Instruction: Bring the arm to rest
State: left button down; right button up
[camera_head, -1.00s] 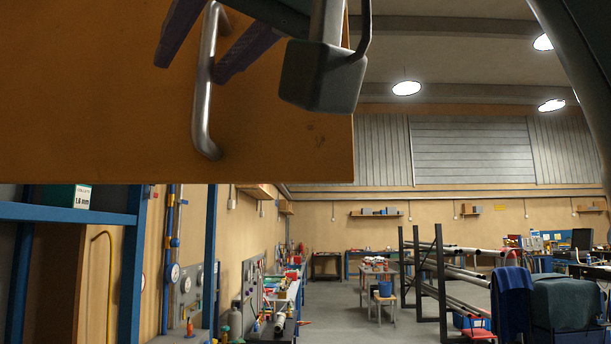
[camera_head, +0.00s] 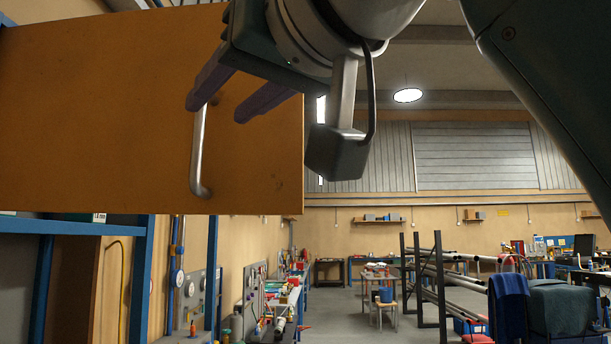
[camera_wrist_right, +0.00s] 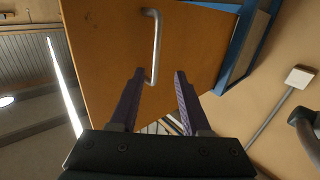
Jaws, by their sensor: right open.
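My right gripper (camera_head: 214,108) is at the upper middle of the head view, its two purple fingers spread apart and empty. It is in front of an orange-brown door panel (camera_head: 95,130) with a vertical silver bar handle (camera_head: 199,155). In the head view the fingers overlap the handle's upper part. My left gripper is not in either view.
A blue shelf frame (camera_head: 142,265) stands below the panel at the left. A workbench with tools (camera_head: 285,305) runs along the left wall. A rack of metal pipes (camera_head: 440,275) and a chair with a blue towel (camera_head: 509,300) are at the right. Open floor (camera_head: 345,320) lies between.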

jog(key=d+f+m+g+h+p, duration=0.15)
jog(key=d+f, duration=0.25)
jog(key=f, duration=0.4)
jog(key=s+d+f+m+h+p, duration=0.1)
jog(key=d+f+m+h, duration=0.15)
jog(key=d+f, duration=0.35)
jog(key=d+f+m+g+h+p, duration=0.1)
jog(key=d+f+h+p, duration=0.15)
jog(key=f, duration=0.65)
jog(key=s+d+f+g+h+p, duration=0.1)
jog(key=s+d+f+g+h, duration=0.1)
jog(key=s+d+f, duration=0.5)
jog(key=s+d+f+m+g+h+p, duration=0.1)
jog(key=s+d+f+g+h, duration=0.2)
jog(key=s, duration=1.1)
jog(key=d+f+g, duration=0.2)
jog(key=d+f, duration=0.2)
jog(key=d, duration=0.1)
jog(key=shift+s+f, duration=0.35)
jog(key=shift+s, duration=0.05)
